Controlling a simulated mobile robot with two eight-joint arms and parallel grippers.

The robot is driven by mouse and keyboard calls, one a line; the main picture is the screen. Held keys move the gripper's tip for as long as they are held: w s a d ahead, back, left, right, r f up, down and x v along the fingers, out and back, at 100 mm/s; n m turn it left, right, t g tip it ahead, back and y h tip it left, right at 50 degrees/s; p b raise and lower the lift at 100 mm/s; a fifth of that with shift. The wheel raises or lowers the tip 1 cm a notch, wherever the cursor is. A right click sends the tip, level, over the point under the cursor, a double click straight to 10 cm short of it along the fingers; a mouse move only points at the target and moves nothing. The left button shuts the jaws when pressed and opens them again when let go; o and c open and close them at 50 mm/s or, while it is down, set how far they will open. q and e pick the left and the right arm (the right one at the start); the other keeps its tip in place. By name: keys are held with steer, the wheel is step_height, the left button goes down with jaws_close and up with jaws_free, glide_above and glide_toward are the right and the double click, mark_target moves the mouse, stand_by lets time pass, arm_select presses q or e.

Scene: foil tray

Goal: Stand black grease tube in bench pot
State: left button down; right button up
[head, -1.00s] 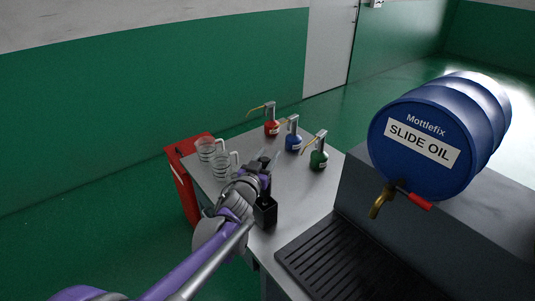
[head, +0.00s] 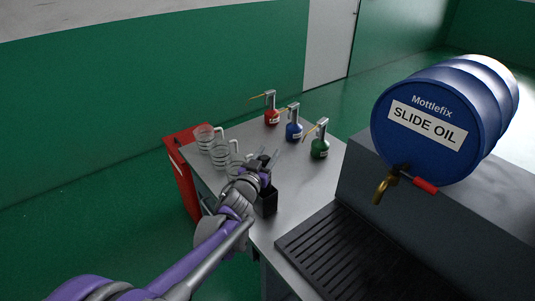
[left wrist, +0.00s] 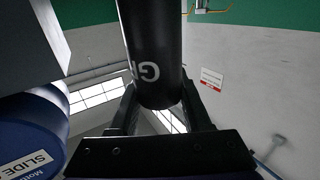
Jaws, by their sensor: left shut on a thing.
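My left gripper (head: 265,166) is over the bench, close beside the upper part of a black square pot (head: 270,203). The pot stands on the bench and is partly hidden by my arm. In the left wrist view, a black tube (left wrist: 152,45) with white letters stands between the two fingers of my left gripper (left wrist: 156,95), which is shut on it. The tube's upper part runs out of the top of that view. In the head view the tube is small and dark, and I cannot tell it clearly from the gripper. My right gripper is not in view.
Red (head: 271,116), blue (head: 294,130) and green (head: 320,147) oil cans stand at the back. A blue oil drum (head: 418,130) with a tap is right, above a black drip grate (head: 340,252). The bench middle is clear.

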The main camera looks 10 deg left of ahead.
arm_select(q)
steer(key=shift+c, duration=1.4)
jaws_free()
steer(key=shift+s, duration=0.1)
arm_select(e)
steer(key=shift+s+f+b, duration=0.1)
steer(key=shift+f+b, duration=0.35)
arm_select(q)
steer(key=s+a, duration=0.1)
steer(key=s, duration=0.9)
steer(key=shift+s+a, duration=0.15)
steer(key=shift+s, duration=0.15)
